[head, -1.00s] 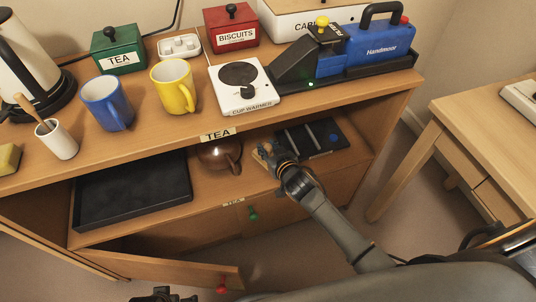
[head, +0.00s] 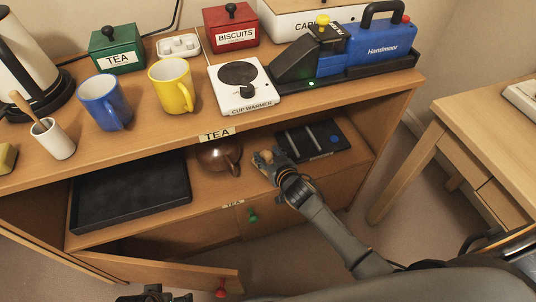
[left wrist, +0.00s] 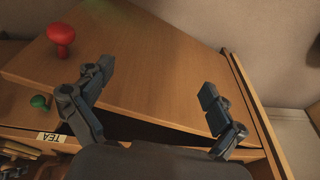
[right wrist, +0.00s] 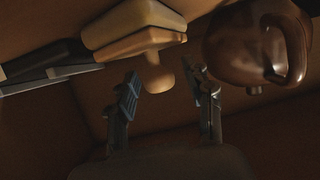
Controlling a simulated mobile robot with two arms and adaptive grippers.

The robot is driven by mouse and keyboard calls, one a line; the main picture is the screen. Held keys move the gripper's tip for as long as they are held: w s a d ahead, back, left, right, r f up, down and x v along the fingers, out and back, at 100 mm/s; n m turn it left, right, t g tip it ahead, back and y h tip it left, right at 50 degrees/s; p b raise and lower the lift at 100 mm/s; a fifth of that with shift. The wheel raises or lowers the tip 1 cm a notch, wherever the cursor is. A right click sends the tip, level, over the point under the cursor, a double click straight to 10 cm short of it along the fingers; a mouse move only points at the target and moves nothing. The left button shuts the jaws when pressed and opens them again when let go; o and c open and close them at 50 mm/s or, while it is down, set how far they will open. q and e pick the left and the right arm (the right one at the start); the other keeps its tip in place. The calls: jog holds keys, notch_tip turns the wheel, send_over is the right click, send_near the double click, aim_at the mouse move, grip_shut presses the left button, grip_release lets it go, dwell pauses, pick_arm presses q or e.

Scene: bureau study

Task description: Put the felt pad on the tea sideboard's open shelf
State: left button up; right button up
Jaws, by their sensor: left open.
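A tan block with a rounded knob (right wrist: 135,38), which looks like the felt pad, is in the tea sideboard's open shelf (head: 207,184). It shows small in the head view (head: 264,158), partly behind my right gripper (head: 272,166). In the right wrist view my right gripper (right wrist: 167,88) has its fingers apart, with the knob in line with the gap and no finger clearly touching it. My left gripper (left wrist: 158,78) is open and empty near the sideboard's lowered door (left wrist: 150,70); only its top shows at the head view's bottom edge.
On the shelf are a black tray (head: 130,190), a brown teapot (head: 216,156) close beside my right gripper, and a dark divided tray (head: 312,140). Mugs, tins and a cup warmer (head: 243,86) crowd the sideboard top. The lowered door (head: 165,271) juts out in front.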

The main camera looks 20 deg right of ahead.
jog(key=shift+r, duration=0.2)
jog(key=p+v, duration=0.3)
jog(key=v, duration=0.9)
pick_arm(q)
jog(key=s+f, duration=0.3)
jog(key=f, duration=0.7)
jog(key=shift+a+g, duration=0.25)
jog(key=shift+g, duration=0.15)
pick_arm(e)
jog(key=s+d+f+n+g+h, duration=0.1)
jog(key=s+f+g, duration=1)
jog(key=s+f, duration=1.2)
jog(key=shift+s+d+f, duration=0.2)
jog(key=shift+d, duration=0.4)
pick_arm(q)
jog(key=shift+s+r, duration=0.1)
jog(key=shift+s, duration=0.05)
pick_arm(e)
jog(key=shift+a, duration=0.1)
